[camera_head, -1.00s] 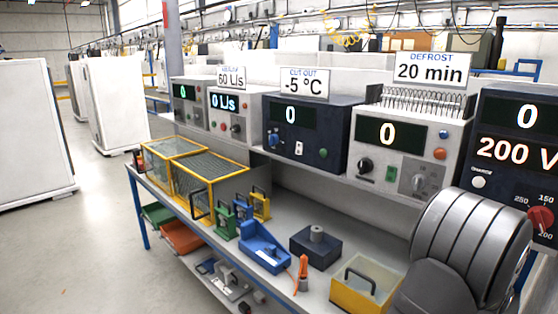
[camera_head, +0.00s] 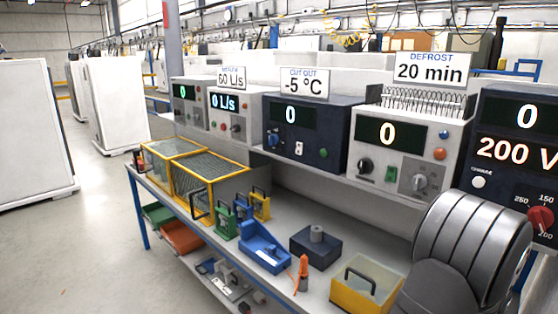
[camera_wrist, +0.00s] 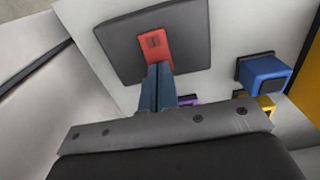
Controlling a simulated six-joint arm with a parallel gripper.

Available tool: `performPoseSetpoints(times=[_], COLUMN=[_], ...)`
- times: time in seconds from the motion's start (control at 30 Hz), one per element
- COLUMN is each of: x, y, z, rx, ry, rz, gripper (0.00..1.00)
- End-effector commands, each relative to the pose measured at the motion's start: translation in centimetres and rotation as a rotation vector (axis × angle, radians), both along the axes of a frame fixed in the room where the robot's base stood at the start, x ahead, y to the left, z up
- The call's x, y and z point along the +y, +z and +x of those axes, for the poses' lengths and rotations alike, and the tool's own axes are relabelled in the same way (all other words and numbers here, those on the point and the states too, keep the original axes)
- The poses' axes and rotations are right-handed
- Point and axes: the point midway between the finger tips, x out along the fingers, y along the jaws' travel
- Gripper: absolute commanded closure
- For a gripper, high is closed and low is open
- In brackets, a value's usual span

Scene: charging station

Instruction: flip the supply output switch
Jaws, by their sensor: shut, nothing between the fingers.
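In the wrist view a red rocker switch (camera_wrist: 153,42) sits on a dark grey square plate (camera_wrist: 195,55), which is fixed to a pale panel. My gripper (camera_wrist: 158,70) is shut and empty, with its blue-grey fingertips at the lower end of the red rocker. The tips overlap the rocker's lower edge in the picture; I cannot tell whether they touch it. The gripper and this switch are not visible in the head view, where a large grey part of my arm covers the lower right.
In the wrist view a blue block (camera_wrist: 263,77) projects from the panel at right, with yellow (camera_wrist: 265,103) and purple (camera_wrist: 188,99) pieces below. In the head view, instruments with displays line the bench, including a dark 200 V unit (camera_head: 478,180). A yellow-framed box (camera_head: 365,290) stands near my arm.

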Motion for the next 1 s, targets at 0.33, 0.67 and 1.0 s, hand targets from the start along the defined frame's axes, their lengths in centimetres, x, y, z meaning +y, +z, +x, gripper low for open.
performPoseSetpoints(times=[0.33, 0.67, 1.0], x=[0.0, 0.0, 0.0], y=[-0.5, 0.4, 3.2], z=[0.0, 0.0, 0.0], rx=[0.000, -0.001, -0.001], ry=[0.000, 0.000, 0.000], rz=[0.000, -0.001, -0.001], gripper=[1.00, 1.00, 1.00])
